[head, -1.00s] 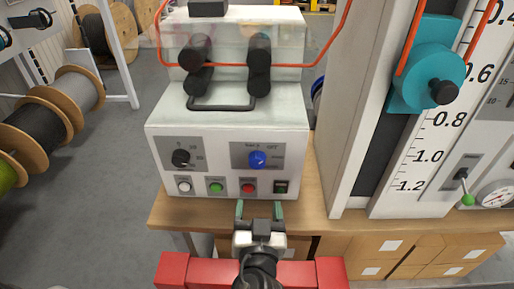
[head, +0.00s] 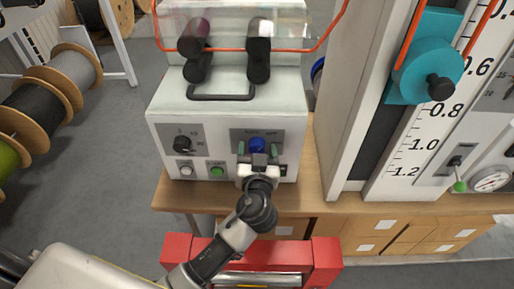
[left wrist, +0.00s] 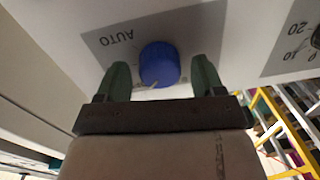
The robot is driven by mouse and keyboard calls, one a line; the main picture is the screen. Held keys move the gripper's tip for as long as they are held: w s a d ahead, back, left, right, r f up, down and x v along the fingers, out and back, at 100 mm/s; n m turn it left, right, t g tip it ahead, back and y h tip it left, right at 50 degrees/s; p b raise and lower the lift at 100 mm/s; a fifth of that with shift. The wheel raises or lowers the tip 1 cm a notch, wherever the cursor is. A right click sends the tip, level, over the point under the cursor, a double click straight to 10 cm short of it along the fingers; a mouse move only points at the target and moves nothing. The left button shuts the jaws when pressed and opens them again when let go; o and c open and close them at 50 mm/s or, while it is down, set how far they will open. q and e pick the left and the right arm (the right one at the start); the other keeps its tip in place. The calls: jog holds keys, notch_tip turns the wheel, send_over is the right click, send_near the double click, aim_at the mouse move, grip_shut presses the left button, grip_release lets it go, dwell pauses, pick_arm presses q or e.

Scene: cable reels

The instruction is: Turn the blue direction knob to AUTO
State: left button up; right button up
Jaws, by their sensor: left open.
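The blue direction knob (head: 257,145) sits on a grey plate on the front of the white machine (head: 230,105). A light pointer mark on the knob faces down and slightly left in that view, away from AUTO. My left gripper (head: 258,150) is open, its green fingers (left wrist: 160,82) on either side of the knob. I cannot tell whether they touch it. My right gripper is not in view.
A black dial (head: 182,144), a white button (head: 186,170) and a green button (head: 217,171) are left of my gripper. Wooden cable reels (head: 40,95) stand at the left. A tall scale panel with a teal block (head: 425,70) stands at the right.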

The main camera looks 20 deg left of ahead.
pick_arm(q)
jog(key=shift+c, duration=0.4)
jog(key=c, duration=0.8)
jog(key=shift+c, duration=0.2)
